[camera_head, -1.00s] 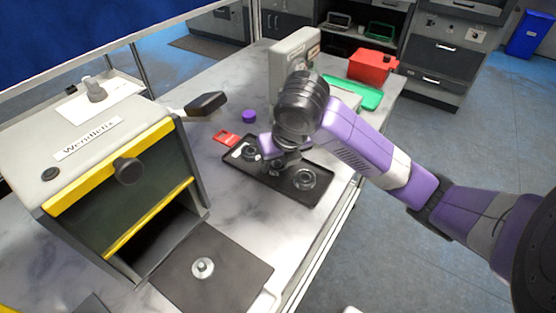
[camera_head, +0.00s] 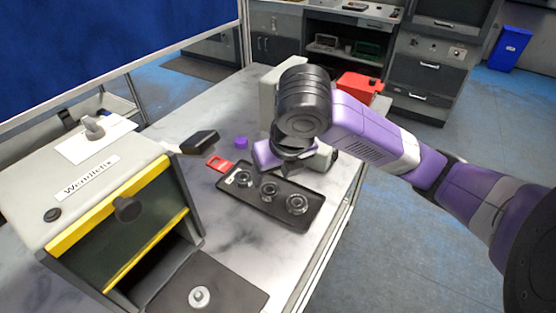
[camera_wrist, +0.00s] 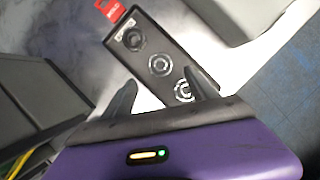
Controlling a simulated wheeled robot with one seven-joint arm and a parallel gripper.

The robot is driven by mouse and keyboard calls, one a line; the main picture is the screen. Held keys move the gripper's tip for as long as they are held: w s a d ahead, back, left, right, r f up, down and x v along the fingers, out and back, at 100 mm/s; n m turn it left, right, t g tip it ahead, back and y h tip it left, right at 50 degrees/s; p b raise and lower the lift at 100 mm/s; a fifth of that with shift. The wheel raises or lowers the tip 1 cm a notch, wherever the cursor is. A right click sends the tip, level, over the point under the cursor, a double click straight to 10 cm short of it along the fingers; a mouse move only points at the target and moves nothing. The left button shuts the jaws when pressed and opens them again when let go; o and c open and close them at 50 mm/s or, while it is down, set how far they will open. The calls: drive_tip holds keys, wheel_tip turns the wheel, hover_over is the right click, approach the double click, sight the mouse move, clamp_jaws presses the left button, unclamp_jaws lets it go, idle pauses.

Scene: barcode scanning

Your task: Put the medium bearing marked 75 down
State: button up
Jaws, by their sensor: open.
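The black tray (camera_head: 275,217) lies on the table and holds three metal bearings in a row: a left one (camera_head: 243,179), a middle one (camera_head: 269,188) and a larger-looking right one (camera_head: 297,203). No marking is legible, so I cannot read which is marked 75. The middle bearing (camera_wrist: 160,65) lies flat and free in the tray, framed between my open fingers in the wrist view. My gripper (camera_wrist: 164,80) is open and empty, above the tray. In the head view my wrist hides most of the fingers.
A red card (camera_head: 220,164) lies beside the tray's far left end. A dark scanner-like object (camera_head: 200,142) and a purple block (camera_head: 241,143) lie behind it.

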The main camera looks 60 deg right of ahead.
drive_tip(key=v, duration=0.3)
drive_tip(key=shift+s+a+r, duration=0.1)
drive_tip(key=shift+r, duration=0.1)
drive_tip(key=shift+s, duration=0.1)
idle(0.5)
